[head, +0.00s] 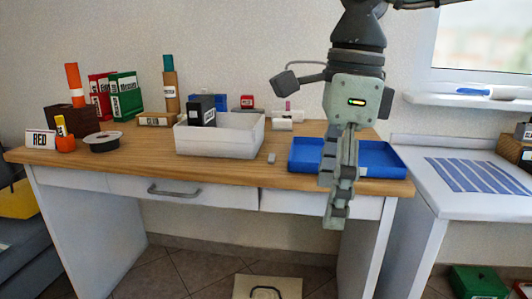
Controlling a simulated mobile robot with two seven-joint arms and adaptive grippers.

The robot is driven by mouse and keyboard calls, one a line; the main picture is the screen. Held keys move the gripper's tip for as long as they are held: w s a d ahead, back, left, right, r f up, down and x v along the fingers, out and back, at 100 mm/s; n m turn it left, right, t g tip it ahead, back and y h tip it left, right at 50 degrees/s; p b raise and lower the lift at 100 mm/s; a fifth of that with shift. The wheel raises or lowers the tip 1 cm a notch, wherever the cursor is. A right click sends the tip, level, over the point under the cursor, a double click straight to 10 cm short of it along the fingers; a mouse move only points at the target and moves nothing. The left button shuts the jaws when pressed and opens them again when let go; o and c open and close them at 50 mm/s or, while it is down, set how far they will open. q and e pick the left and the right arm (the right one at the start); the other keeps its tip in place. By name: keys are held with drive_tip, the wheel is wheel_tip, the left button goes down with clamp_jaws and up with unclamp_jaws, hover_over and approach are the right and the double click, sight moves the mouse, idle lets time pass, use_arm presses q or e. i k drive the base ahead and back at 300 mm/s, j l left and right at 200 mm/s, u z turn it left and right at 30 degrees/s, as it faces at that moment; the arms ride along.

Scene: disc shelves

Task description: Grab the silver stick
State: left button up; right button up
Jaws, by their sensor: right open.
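A small silver-grey stick (271,158) lies on the wooden desk top, between the white bin and the blue tray. It is small in the head view and its details cannot be made out. My right gripper (336,208) points down at the right part of the desk, in front of the blue tray in the picture. It is open, seen nearly side-on, with nothing visible between its fingers. The stick is to its left and apart from it. My left gripper is not in view.
A white bin (217,146) with a black box (202,111) stands mid-desk. The blue tray (380,162) is at the right, partly hidden by my gripper. Red and green binders (124,96), a black disc (103,141) and a RED sign (40,140) stand left. The front strip of desk is mostly clear.

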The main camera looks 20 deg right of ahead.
sight(272, 157)
drive_tip(key=i+l, duration=0.15)
drive_tip(key=i, duration=0.45)
drive_tip(key=i+l, duration=0.1)
drive_tip(key=i, duration=0.5)
